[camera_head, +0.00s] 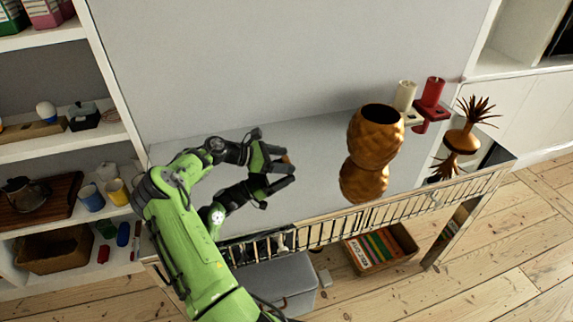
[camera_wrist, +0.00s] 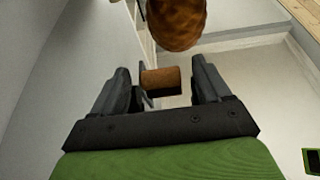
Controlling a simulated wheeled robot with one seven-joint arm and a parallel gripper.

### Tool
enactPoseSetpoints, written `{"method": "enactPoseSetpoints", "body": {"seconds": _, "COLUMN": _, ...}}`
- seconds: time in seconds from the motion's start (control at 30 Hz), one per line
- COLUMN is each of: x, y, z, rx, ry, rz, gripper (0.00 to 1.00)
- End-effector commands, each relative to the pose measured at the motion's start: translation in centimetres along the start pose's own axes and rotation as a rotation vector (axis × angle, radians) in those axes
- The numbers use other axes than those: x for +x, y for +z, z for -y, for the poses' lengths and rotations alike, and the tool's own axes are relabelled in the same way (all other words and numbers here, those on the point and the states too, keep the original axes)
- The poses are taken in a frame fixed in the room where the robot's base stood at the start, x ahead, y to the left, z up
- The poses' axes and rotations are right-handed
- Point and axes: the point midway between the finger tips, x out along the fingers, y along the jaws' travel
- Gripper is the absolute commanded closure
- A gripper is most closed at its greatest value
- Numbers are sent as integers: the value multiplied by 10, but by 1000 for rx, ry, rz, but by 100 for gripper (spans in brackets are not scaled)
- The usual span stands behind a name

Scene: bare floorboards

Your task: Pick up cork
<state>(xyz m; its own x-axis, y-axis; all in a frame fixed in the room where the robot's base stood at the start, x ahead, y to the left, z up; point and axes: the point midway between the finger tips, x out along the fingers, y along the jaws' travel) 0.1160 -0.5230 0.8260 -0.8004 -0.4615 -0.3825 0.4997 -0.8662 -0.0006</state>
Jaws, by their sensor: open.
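The cork (camera_wrist: 161,80) is a short brown cylinder with a dark end, lying between the two fingers of my gripper (camera_wrist: 160,85) in the wrist view. The fingers are open, with a gap on each side of the cork. In the head view my gripper (camera_head: 275,150) is low over the glossy table (camera_head: 315,135). Only a small orange-brown bit of the cork (camera_head: 286,158) shows there, by the fingertips. A mirrored image of the gripper appears below it in the tabletop. I cannot tell whether the cork touches the table.
A golden pineapple-shaped vase (camera_head: 375,138) stands right of my gripper; it also looms beyond the cork in the wrist view (camera_wrist: 176,22). Farther right are a cream candle (camera_head: 405,95), a red candle (camera_head: 432,92) and a spiky golden ornament (camera_head: 463,140). Shelves (camera_head: 55,150) stand at left.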

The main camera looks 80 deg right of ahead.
Motion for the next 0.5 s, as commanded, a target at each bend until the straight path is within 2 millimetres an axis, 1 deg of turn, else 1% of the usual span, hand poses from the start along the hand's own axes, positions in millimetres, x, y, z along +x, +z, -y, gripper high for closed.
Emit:
{"method": "enactPoseSetpoints", "body": {"seconds": 0.03, "x": 0, "y": 1, "z": 0, "rx": 0, "ry": 0, "rz": 0, "gripper": 26}}
{"method": "enactPoseSetpoints", "body": {"seconds": 0.07, "x": 0, "y": 1, "z": 0, "rx": 1, "ry": 0, "rz": 0, "gripper": 31}}
{"method": "enactPoseSetpoints", "body": {"seconds": 0.4, "x": 0, "y": 0, "z": 0, "rx": 1, "ry": 0, "rz": 0, "gripper": 83}}
{"method": "enactPoseSetpoints", "body": {"seconds": 0.5, "x": 0, "y": 0, "z": 0, "rx": 1, "ry": 0, "rz": 0, "gripper": 83}}
